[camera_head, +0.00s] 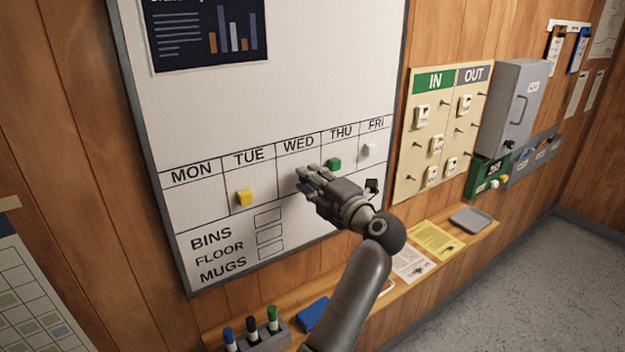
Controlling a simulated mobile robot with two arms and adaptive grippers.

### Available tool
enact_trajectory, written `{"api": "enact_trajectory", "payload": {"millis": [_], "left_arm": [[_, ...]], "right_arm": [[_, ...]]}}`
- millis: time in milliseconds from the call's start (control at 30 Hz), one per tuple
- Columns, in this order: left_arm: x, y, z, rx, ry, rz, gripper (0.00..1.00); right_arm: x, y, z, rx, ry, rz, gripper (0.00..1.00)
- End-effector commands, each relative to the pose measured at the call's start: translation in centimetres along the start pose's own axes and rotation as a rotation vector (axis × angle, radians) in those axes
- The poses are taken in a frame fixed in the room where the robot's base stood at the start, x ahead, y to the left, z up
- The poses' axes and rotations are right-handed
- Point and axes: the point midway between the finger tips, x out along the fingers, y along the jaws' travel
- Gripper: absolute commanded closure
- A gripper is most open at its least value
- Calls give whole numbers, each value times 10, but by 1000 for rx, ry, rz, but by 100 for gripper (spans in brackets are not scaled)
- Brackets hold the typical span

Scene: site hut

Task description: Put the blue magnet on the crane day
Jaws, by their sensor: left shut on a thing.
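The whiteboard (340,72) carries a weekday row from MON to FRI. My left gripper (303,178) is at the WED column, with its fingertips close to or at the board. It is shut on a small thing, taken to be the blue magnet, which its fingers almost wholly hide. A yellow magnet (243,197) is in the TUE cell, a green magnet (333,164) in the THU cell and a pale grey magnet (369,150) in the FRI cell. The MON cell looks empty. No word about a crane is readable. My right gripper is not in view.
A ledge (408,287) below the board holds a pen holder (256,340) with several markers, a blue block (312,313), papers and a grey tray (471,219). An IN/OUT key board (440,130) and a grey box (512,105) hang to the right.

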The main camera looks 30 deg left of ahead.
Motion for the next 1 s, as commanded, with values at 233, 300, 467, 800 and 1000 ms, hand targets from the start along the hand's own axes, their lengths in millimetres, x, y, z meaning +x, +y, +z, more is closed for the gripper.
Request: {"api": "enact_trajectory", "payload": {"millis": [233,300,467,800,1000], "left_arm": [[0,0,0,0,0,0,100],[0,0,0,0,0,0,100],[0,-2,0,0,0,-1,100],[0,-5,2,1,1,0,100],[0,-5,2,1,1,0,100]], "right_arm": [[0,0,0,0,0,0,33],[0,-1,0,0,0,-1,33],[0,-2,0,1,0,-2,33],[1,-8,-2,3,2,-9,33],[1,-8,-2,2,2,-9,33]]}}
